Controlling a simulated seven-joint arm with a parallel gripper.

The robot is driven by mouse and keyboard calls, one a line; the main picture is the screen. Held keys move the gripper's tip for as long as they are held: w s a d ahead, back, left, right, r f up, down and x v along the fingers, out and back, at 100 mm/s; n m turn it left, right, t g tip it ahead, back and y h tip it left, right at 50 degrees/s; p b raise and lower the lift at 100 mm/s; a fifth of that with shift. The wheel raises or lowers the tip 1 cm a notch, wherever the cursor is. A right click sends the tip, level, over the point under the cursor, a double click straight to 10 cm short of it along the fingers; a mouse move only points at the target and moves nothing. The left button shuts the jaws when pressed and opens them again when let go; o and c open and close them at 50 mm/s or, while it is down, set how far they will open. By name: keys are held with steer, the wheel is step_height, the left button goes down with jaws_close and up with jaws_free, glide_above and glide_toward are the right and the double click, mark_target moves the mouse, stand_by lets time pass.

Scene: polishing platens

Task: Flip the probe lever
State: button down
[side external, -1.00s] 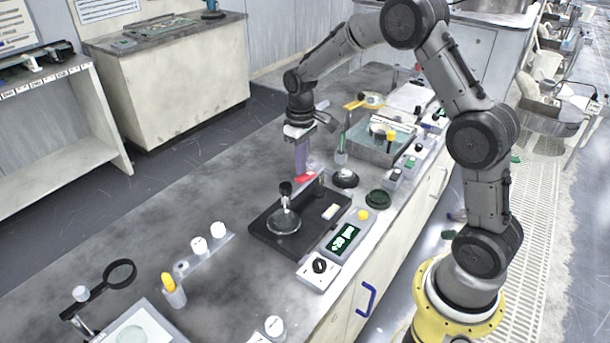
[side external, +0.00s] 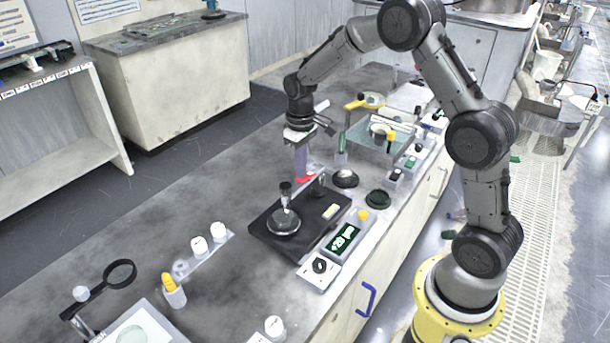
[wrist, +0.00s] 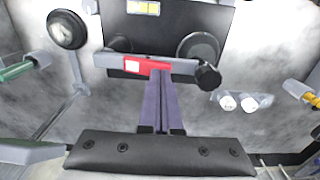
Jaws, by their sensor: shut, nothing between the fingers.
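The probe lever is a grey bar with a red section (wrist: 132,66) and a black knob (wrist: 207,77) at its right end in the wrist view. Its red part (side external: 304,179) also shows in the side external view, behind the black platen base (side external: 262,238). A round disc (side external: 283,226) sits on the base under a black-topped post (side external: 285,190). My gripper (wrist: 160,74) is shut and empty. Its purple fingers point down, and their tips (side external: 301,174) overlap the red section's edge in view; whether they touch it I cannot tell.
A display box (side external: 344,238) and a knob box (side external: 319,270) stand along the bench's front edge. Dark round pads (side external: 377,199) lie to the right of the base. White-capped bottles (side external: 199,246) stand at left.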

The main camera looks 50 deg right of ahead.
steer(key=shift+f, duration=0.65)
stand_by(0.3)
steer(key=shift+r, duration=3.6)
